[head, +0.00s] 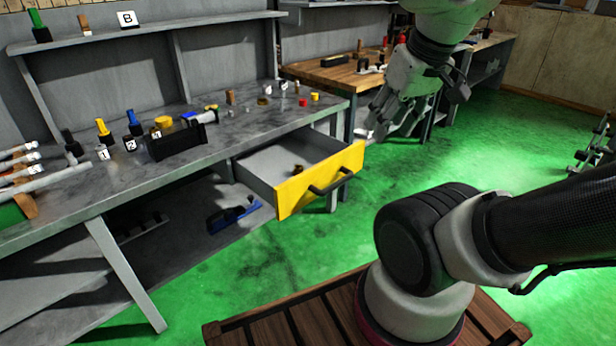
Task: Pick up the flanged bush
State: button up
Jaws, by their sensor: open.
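A small bronze-brown piece (298,169), which looks like the flanged bush, lies in the open drawer (258,184) near its front panel. It is too small to make out its flange or which way up it is. My gripper (377,128) hangs in the air, up and to the right of the drawer in the picture. It is apart from the small piece, and its jaws are open and empty.
The drawer's yellow front (297,192) with a dark handle (331,182) juts out from the grey bench (75,199). Several small parts, a black bin (168,146) and number tags stand on the bench top. A wooden table (340,76) stands behind.

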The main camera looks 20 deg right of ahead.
aim_at(298, 168)
jog(key=i+l, duration=0.3)
jog(key=i, duration=0.15)
jog(key=i+l, duration=0.25)
jog(key=i, duration=0.2)
jog(key=i+l+z, duration=0.1)
jog(key=i+l, duration=0.2)
jog(key=i, duration=0.15)
